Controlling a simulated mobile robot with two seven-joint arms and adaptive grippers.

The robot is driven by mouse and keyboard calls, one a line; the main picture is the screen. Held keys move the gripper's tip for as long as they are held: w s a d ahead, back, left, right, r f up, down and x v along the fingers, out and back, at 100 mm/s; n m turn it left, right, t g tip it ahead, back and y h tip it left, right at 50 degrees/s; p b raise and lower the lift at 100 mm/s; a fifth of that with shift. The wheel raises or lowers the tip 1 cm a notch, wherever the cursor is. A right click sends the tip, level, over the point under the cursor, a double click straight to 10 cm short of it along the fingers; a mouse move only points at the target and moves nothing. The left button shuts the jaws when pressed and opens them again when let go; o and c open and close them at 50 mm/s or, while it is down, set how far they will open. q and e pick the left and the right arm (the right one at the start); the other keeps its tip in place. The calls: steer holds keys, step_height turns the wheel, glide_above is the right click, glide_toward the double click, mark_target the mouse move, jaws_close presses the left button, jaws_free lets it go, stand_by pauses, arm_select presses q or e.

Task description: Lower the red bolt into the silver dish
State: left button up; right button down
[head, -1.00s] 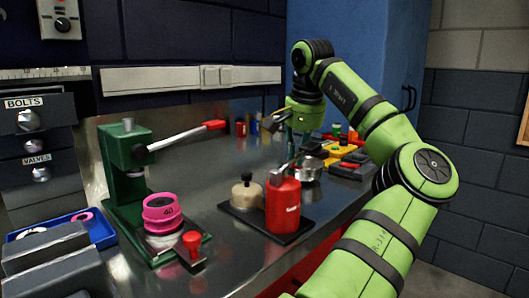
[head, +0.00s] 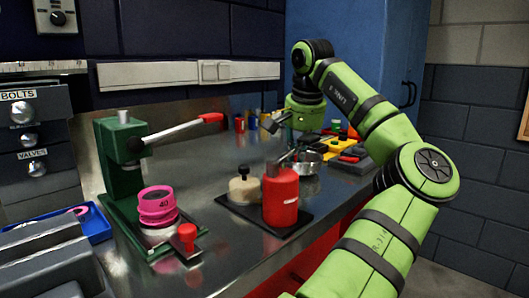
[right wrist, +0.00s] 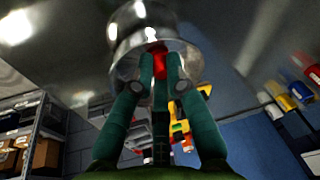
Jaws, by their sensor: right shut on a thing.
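My right gripper (right wrist: 160,72) is shut on the red bolt (right wrist: 158,62), whose red part shows between the dark green fingertips in the right wrist view. The shiny silver dish (right wrist: 188,62) lies around and behind the fingertips there. I cannot tell whether the bolt touches it. In the head view the silver dish (head: 311,168) sits on the bench behind the red can, with my right gripper (head: 292,148) above and beside it. The bolt is not clear in the head view. My left gripper is not in view.
A red can (head: 281,197) and a cream pot (head: 244,190) stand on a dark mat in front of the dish. A yellow and dark organizer (head: 343,150) lies right of it. A green press (head: 122,165) with a pink ring (head: 158,205) stands left. Bare bench lies between.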

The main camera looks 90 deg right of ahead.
mark_target(303, 172)
steer(key=shift+f, duration=0.15)
steer(key=c, duration=1.2)
jaws_free()
steer(key=shift+s+v, duration=0.2)
steer(key=shift+v, duration=3.65)
steer(key=shift+d, duration=0.15)
